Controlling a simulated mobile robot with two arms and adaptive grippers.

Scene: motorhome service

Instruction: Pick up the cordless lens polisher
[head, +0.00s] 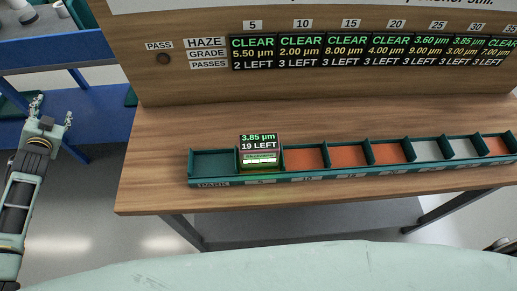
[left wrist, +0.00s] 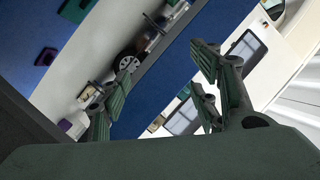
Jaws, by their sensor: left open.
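A small block-shaped device with a lit display reading 3.85 µm and 19 LEFT (head: 259,151), which I take to be the cordless lens polisher, sits in the slot marked 5 of a long green rack (head: 340,176) on the wooden bench. My left gripper (head: 53,109) is to the left of the bench, well apart from the polisher, with its fingers spread and empty. Its open fingers also show in the left wrist view (left wrist: 160,75), with nothing between them. The polisher is not seen in the left wrist view. My right gripper cannot be made out.
The rack's leftmost slot (head: 212,163) is empty; other slots have orange or grey floors. The wooden bench top (head: 155,150) is clear left of the rack. A back board (head: 180,85) with readouts stands behind it. A blue table (head: 55,50) is at upper left.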

